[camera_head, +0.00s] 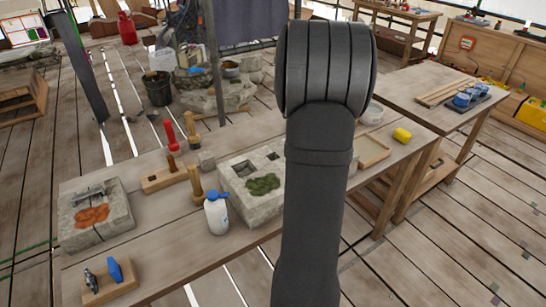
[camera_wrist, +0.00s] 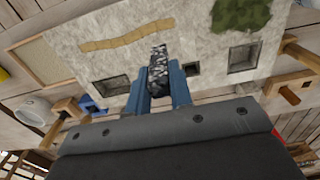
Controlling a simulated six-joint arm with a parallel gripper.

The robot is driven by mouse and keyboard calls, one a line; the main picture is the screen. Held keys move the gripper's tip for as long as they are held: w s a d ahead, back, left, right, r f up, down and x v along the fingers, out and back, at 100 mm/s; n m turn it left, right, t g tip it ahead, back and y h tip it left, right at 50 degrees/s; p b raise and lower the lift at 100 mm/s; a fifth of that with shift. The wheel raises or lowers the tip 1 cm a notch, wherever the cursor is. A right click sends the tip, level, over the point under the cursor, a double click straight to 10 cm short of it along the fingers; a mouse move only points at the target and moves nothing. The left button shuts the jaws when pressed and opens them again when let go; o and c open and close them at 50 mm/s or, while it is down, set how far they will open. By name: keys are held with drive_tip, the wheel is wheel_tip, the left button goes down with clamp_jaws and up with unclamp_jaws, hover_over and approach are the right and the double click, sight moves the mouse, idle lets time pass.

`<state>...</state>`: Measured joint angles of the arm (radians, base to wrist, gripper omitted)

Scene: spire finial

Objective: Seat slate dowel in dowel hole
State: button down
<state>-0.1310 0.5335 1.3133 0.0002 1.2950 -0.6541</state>
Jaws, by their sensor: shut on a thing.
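In the wrist view my gripper (camera_wrist: 161,84) has its blue fingers shut on a dark speckled slate dowel (camera_wrist: 158,58). The dowel sticks out past the fingertips, over the pale stone block (camera_wrist: 205,45). A small dark square hole (camera_wrist: 192,69) in the block lies just right of the dowel, apart from it. Larger square recesses lie farther out, one at left (camera_wrist: 111,90) and one at right (camera_wrist: 243,57). I cannot tell which opening is the dowel hole. In the head view the block (camera_head: 233,184) is partly behind my arm, which hides my gripper and the dowel.
Green moss (camera_head: 263,185) lies on the block. A white bottle with a blue cap (camera_head: 217,213) stands in front of it. Wooden-handled tools (camera_head: 195,184) stand to its left. A second stone block (camera_head: 95,218) is at far left. Bare bench top (camera_head: 165,235) lies between.

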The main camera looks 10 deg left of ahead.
drive_tip(key=shift+w+a+f, duration=0.4)
drive_tip(key=shift+a+f, duration=1.15)
drive_tip(key=shift+f, duration=0.05)
drive_tip(key=shift+w+a+f, duration=0.45)
drive_tip(key=shift+a+f, duration=1.05)
drive_tip(key=shift+f, duration=0.15)
drive_tip(key=shift+w+a+f, duration=0.4)
drive_tip(key=shift+a+f, duration=1.15)
drive_tip(key=shift+f, duration=0.05)
drive_tip(key=shift+f, duration=0.2)
drive_tip(key=c, duration=1.3)
unclamp_jaws()
drive_tip(key=shift+r, duration=0.15)
wheel_tip(320, 180, up, 12)
